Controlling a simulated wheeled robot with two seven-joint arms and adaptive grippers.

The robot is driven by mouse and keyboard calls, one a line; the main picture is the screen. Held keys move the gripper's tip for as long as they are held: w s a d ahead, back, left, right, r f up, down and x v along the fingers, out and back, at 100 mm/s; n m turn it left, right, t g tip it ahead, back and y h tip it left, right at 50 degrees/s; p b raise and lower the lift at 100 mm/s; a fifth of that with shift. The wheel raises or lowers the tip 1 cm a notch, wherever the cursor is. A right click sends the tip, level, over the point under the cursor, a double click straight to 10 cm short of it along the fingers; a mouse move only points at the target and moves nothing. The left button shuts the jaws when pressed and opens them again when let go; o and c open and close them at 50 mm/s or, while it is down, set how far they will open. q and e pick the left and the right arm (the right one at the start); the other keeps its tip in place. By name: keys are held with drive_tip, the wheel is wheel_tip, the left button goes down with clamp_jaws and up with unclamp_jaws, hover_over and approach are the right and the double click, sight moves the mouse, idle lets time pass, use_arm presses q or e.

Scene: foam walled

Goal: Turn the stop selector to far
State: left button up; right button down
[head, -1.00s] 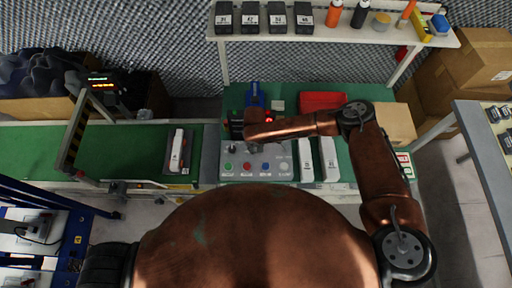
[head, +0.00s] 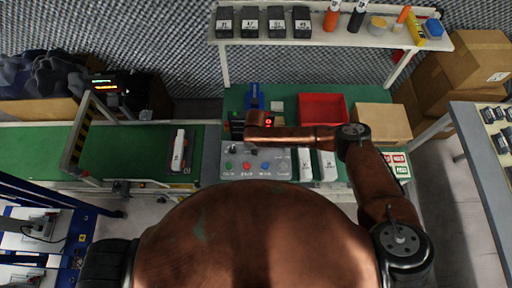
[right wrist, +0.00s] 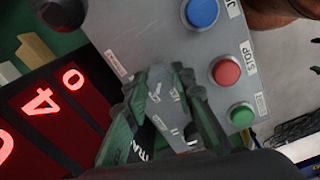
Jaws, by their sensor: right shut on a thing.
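The grey control panel (head: 213,176) lies on the green bench, with green, red and blue buttons along its front. In the right wrist view the panel (right wrist: 130,35) fills the middle, with the blue (right wrist: 202,12), red (right wrist: 226,72) and green (right wrist: 241,116) buttons at right. My right gripper (right wrist: 155,88) points down at the panel's back part, behind the buttons, its fingers closed around a small selector. The fingers hide most of the selector, so its pointing direction cannot be read. In the head view my right gripper (head: 252,148) is small and partly hidden by its own wrist. My left gripper is not in view.
A display with red digits (right wrist: 41,103) stands just behind the panel, close to the gripper. A red tray (head: 322,108), a cardboard box (head: 382,122) and white cartons (head: 328,165) are to the right. A green conveyor (head: 130,150) runs at left. A shelf (head: 370,42) stands behind.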

drive_tip(key=n, duration=0.4)
drive_tip(key=shift+n, duration=0.3)
drive_tip(key=shift+w+n, duration=0.1)
drive_tip(key=shift+n, duration=1.7)
drive_tip(key=c, duration=1.6)
unclamp_jaws()
wheel_tip(320, 180, up, 12)
drive_tip(key=shift+d, duration=0.15)
